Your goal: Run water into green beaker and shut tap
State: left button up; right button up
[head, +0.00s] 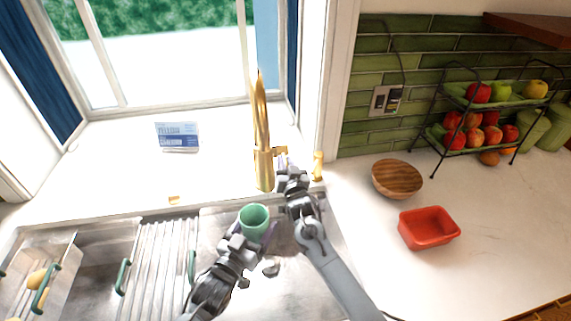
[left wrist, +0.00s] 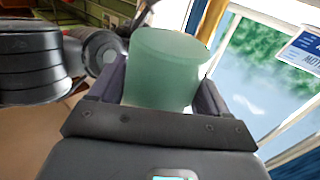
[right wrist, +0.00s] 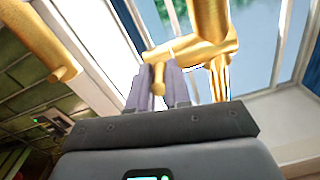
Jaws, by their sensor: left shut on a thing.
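The green beaker (head: 254,220) is upright over the sink, just below the gold tap (head: 263,165) in the head view. My left gripper (head: 256,234) is shut on the beaker, which sits between its fingers in the left wrist view (left wrist: 165,70). My right gripper (head: 289,172) is at the tap's side lever (head: 281,151). In the right wrist view the lever's end (right wrist: 158,80) shows between or in front of the close-set fingers; whether they grip it I cannot tell. No running water shows. The beaker's inside is not clear.
A ribbed drainer (head: 160,262) and a rack with green handles fill the left of the sink. A blue-and-white card (head: 177,137) stands on the sill. A wooden bowl (head: 397,178), red tray (head: 429,228) and two-tier fruit rack (head: 490,120) are on the right counter.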

grip_shut()
jog(key=shift+f+t, duration=0.2)
jog(key=shift+t, duration=0.2)
jog(key=o, duration=0.5)
grip_release()
jog(key=shift+s+d+f, duration=0.15)
jog(key=shift+s+d, duration=0.1)
jog(key=shift+s, duration=1.7)
jog(key=shift+s+d+f, duration=0.15)
jog(key=shift+s+d, duration=0.15)
jog(key=shift+s, duration=1.7)
jog(key=shift+s+d+f, duration=0.15)
jog(key=shift+s+d, duration=0.1)
jog(key=shift+s, duration=1.7)
